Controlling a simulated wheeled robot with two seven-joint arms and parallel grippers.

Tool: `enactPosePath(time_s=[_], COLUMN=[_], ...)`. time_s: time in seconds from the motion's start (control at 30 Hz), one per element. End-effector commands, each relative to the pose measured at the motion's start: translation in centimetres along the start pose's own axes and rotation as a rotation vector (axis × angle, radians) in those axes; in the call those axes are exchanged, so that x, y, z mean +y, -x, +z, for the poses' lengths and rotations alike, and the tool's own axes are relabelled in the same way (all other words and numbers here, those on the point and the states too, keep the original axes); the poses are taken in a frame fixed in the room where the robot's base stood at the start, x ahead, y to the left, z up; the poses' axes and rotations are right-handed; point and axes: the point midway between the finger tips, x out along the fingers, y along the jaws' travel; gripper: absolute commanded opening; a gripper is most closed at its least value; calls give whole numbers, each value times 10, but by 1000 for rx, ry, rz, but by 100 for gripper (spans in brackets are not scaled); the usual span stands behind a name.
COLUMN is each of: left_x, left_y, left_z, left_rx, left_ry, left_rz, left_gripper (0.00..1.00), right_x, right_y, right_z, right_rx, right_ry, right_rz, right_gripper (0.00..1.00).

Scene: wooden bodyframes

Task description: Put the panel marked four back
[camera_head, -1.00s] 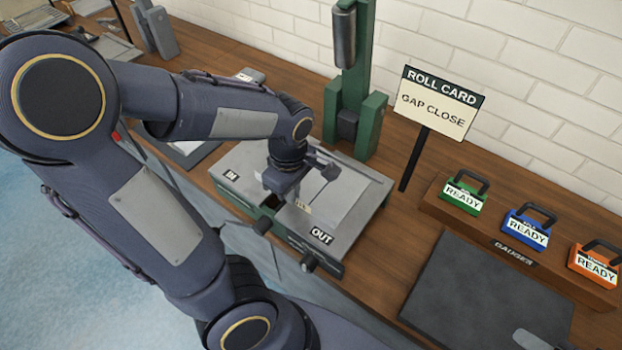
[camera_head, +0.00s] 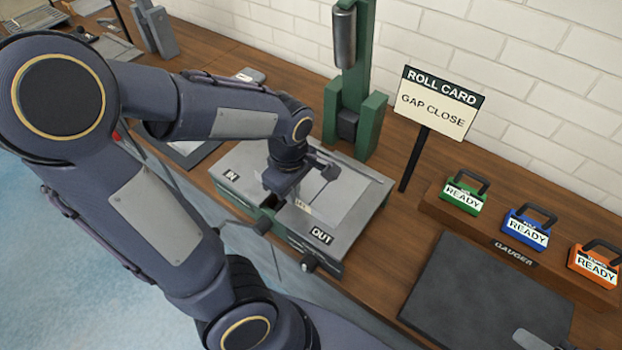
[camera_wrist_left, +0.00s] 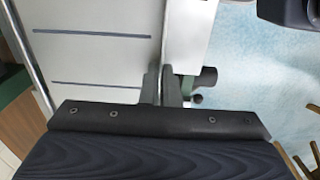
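My left gripper (camera_head: 287,186) is low over the top of a grey and green machine (camera_head: 236,164) marked IN and OUT. A pale flat panel (camera_head: 329,203) lies on the machine's top beside it, with a small label partly hidden by the gripper; I cannot read a four on it. In the left wrist view a pale flat surface (camera_wrist_left: 95,60) with two dark lines fills the upper left. The left fingers (camera_wrist_left: 164,88) show there close together at its edge. I cannot tell whether anything is between them. My right gripper is not in view.
A green post (camera_head: 356,100) stands behind the machine. A roll card sign (camera_head: 439,101) reads GAP CLOSE. Green, blue (camera_head: 526,229) and orange blocks marked READY sit on a wooden rack (camera_head: 436,206). A dark mat (camera_head: 480,290) lies at front right. A white brick wall bounds the back.

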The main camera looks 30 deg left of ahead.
Motion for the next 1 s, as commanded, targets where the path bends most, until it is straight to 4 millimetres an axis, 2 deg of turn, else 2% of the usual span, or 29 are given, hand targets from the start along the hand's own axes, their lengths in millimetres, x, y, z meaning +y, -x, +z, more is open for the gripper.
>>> enactPosePath(time_s=[0.37,1.0], left_x=[1,0], left_y=[3,22], left_z=[0,0], left_rx=[0,0], left_ry=[0,0], left_rz=[2,2], left_gripper=[0,0], right_x=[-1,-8], right_y=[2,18], right_z=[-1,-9], right_rx=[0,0], right_ry=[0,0], right_rz=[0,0], right_gripper=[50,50])
